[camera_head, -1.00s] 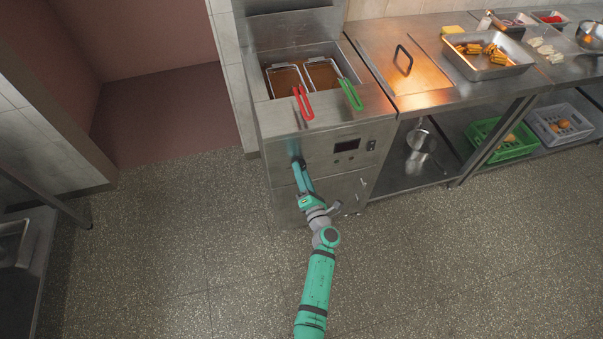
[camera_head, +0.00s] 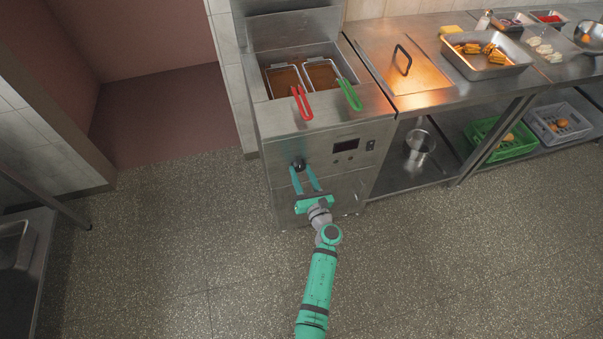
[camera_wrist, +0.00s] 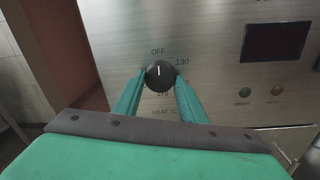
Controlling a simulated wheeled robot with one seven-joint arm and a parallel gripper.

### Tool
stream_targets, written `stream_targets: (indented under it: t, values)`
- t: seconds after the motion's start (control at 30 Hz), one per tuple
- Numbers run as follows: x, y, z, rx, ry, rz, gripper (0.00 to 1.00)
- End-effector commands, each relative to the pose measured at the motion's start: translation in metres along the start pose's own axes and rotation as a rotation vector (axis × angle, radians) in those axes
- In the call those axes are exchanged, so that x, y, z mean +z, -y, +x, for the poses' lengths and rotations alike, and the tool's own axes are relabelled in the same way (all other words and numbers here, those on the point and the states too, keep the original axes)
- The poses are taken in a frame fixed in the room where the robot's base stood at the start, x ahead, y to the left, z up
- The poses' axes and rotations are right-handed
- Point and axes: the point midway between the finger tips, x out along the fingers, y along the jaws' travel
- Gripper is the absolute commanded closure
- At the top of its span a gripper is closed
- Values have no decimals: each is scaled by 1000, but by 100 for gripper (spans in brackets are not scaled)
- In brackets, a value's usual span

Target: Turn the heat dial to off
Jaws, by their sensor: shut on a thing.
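The heat dial (camera_wrist: 159,75) is a round black knob on the steel front of the fryer (camera_head: 330,165). In the wrist view its white pointer line stands upright, toward the OFF mark above it. In the head view the dial (camera_head: 298,165) shows dark at the tips of my gripper (camera_head: 302,171).
A dark display (camera_wrist: 276,42) with small green and orange lamps is right of the dial. Two fryer baskets with a red handle (camera_head: 301,102) and a green handle (camera_head: 349,95) hang above. Open floor lies to the left.

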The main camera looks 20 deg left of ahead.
Motion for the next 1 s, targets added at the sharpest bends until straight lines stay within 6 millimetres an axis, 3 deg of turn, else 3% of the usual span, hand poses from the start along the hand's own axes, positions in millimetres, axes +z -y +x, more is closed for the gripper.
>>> stream_targets:
  t: [0.67, 0.7, 0.77, 1.0]
  values:
    - [0, -1, 1, 2, -5, -69, 85]
    - [0, -1, 1, 2, -5, -69, 60]
    - [0, -1, 1, 1, -5, -69, 46]
    - [0, 0, 0, 0, -5, -67, 44]
